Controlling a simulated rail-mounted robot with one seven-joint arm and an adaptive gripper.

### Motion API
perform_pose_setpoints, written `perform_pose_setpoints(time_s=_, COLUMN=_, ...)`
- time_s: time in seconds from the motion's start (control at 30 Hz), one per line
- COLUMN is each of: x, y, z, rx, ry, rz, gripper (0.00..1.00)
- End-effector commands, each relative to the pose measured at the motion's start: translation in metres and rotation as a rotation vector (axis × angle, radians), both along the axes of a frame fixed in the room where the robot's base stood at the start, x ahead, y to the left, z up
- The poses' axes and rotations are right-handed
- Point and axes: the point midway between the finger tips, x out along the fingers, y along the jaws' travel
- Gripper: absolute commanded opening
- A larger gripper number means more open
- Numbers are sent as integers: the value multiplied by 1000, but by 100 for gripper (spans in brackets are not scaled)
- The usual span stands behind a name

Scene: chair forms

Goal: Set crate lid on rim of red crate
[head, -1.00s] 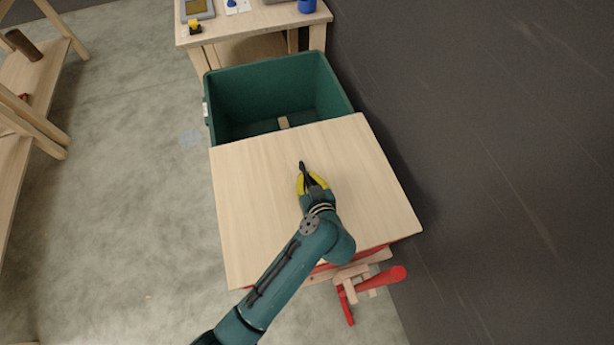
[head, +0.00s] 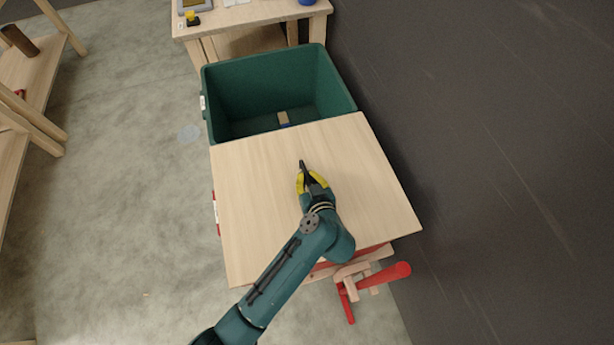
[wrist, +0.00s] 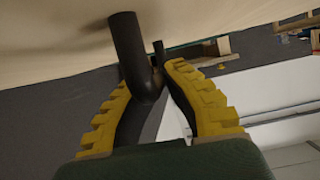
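The crate lid (head: 260,220) is a broad pale wooden board with a dark handle (head: 302,165) near its middle. My gripper (head: 308,181) has yellow-backed fingers and is shut on the handle; the wrist view shows the dark handle bar (wrist: 128,45) between the fingers, with the lid's pale face (wrist: 60,25) along the top. The red crate lies mostly hidden beneath the lid. A strip of its red side (head: 216,213) shows at the lid's left edge. I cannot tell whether the lid touches the rim.
An open green crate (head: 210,100) stands just beyond the lid, with small items inside. A wooden table (head: 240,17) is behind it. A dark wall (head: 480,170) runs close on the right. Red and wooden pieces (head: 365,283) show at the near right. Open floor (head: 130,220) lies left.

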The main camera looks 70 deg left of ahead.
Motion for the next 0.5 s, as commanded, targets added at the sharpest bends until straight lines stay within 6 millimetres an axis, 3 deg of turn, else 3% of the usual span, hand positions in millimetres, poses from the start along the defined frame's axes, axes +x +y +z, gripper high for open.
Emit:
perform_pose_setpoints(time_s=0.23, x=1, y=1, z=0, rx=7, ry=-6, rz=-1, gripper=0)
perform_pose_setpoints(time_s=0.4, x=1, y=1, z=0, rx=5, ry=-4, rz=-1, gripper=35)
perform_pose_setpoints(time_s=0.5, x=1, y=1, z=-1, rx=3, ry=-2, rz=0, gripper=37)
